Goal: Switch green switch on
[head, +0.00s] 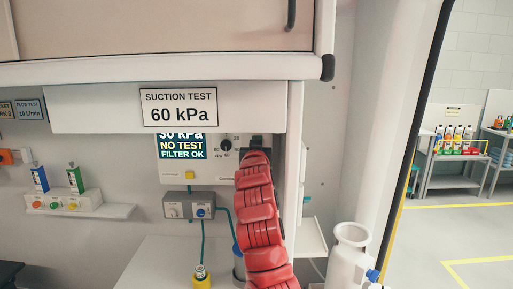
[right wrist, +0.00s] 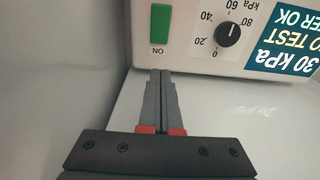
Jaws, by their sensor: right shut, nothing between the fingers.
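The green switch (right wrist: 161,22) is a rocker on the face of the white suction unit (right wrist: 188,56), with an "ON" label beside it in the right wrist view, which looks upside down. My right gripper (right wrist: 162,73) is shut and empty. Its fingertips are close to the unit's edge, near the label end of the switch; I cannot tell whether they touch. In the head view the red right arm reaches up to the unit (head: 168,172), and the gripper and arm hide the switch. My left gripper is not in view.
The unit's screen (head: 183,147) reads 30 kPa, NO TEST, FILTER OK. A dial (head: 226,146) sits beside the switch. A sign (head: 179,107) reads SUCTION TEST 60 kPa, on a panel overhanging the unit. A white canister (head: 350,255) stands right of my arm.

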